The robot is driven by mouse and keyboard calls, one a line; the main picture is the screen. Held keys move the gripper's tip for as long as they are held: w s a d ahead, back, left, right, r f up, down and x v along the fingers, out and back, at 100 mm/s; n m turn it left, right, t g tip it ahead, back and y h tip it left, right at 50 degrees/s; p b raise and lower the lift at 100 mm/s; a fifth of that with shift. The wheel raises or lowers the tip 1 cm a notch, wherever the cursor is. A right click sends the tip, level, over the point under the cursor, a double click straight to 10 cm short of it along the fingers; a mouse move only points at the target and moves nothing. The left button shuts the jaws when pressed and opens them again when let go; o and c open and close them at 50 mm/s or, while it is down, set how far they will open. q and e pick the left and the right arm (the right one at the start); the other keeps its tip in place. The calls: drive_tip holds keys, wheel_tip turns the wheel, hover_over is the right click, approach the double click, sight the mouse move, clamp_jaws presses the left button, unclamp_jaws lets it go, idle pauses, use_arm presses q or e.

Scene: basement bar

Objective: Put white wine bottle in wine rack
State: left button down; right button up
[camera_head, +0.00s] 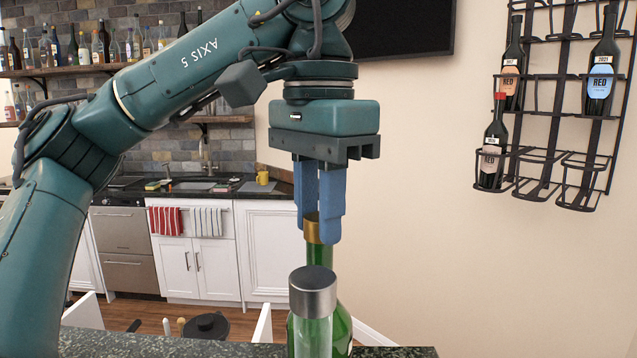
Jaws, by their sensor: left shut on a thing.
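A green glass bottle (342,322) with a gold neck cap stands upright at the bottom middle, at the dark stone counter. My left gripper (321,225) points down and its blue fingers are shut on the gold top of the bottle. The bottle's label does not show. A clear container with a grey metal lid (313,291) stands in front and hides part of the bottle. The black wire wine rack (540,130) hangs on the wall at the right, with red wine bottles in it and several empty holders. My right gripper does not show.
The dark stone counter (150,345) runs along the bottom edge. Kitchen cabinets (200,268) and bottle shelves (75,71) stand at the back left. A dark screen (405,25) hangs on the wall. Open space lies between my left gripper and the rack.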

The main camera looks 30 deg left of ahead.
use_arm(q)
drive_tip(key=shift+f, duration=0.1)
idle(0.3)
drive_tip(key=c, duration=1.2)
unclamp_jaws()
